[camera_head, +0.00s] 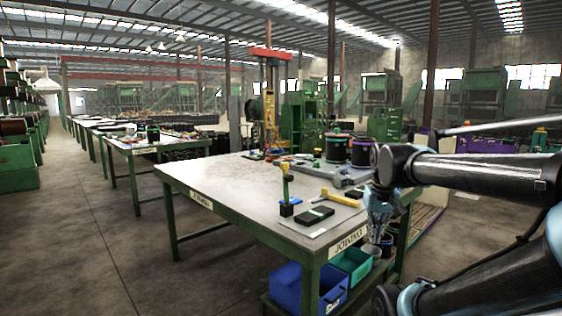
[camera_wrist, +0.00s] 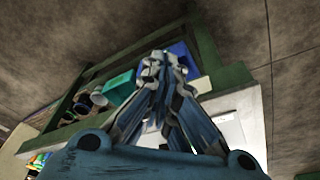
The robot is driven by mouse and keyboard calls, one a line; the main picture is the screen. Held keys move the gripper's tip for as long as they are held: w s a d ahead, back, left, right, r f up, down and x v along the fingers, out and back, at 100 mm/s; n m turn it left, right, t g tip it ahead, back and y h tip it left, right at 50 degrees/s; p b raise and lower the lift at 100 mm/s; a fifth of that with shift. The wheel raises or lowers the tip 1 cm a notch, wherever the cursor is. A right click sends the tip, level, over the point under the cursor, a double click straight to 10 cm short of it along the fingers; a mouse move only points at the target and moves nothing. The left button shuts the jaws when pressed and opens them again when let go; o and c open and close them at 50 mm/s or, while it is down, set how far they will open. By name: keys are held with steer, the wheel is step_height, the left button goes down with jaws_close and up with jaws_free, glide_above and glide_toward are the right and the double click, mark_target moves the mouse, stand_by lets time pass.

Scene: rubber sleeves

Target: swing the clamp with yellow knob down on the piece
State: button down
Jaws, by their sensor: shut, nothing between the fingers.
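My gripper (camera_head: 376,238) points down beside the table's right corner, apart from these parts. In the wrist view my gripper (camera_wrist: 160,62) is shut and empty.
The green-framed table (camera_head: 220,185) has a clear left half. A blue bin (camera_head: 300,288) and a teal bin (camera_head: 352,264) sit on its lower shelf, with cups nearby. Spools (camera_head: 338,148) and a red-topped press (camera_head: 270,100) stand at the back.

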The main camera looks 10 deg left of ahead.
steer(key=w+a+r+n, duration=0.3)
steer(key=w+a+r, duration=1)
steer(key=w+r, duration=0.45)
steer(key=w+a+r+n, duration=0.1)
steer(key=w+a+r, duration=0.1)
steer(key=w+a, duration=0.2)
steer(key=w+a+r, duration=0.3)
steer(key=w+a, duration=0.1)
steer(key=a, duration=0.6)
steer(key=w+a+r+n+y, duration=0.1)
steer(key=w+a+r, duration=0.1)
steer(key=w+a, duration=0.2)
steer(key=a, duration=0.3)
steer(key=shift+w+r+n, duration=0.25)
steer(key=shift+n, duration=0.05)
steer(key=shift+f, duration=0.1)
step_height(320, 180, down, 9)
steer(key=s+d, duration=0.1)
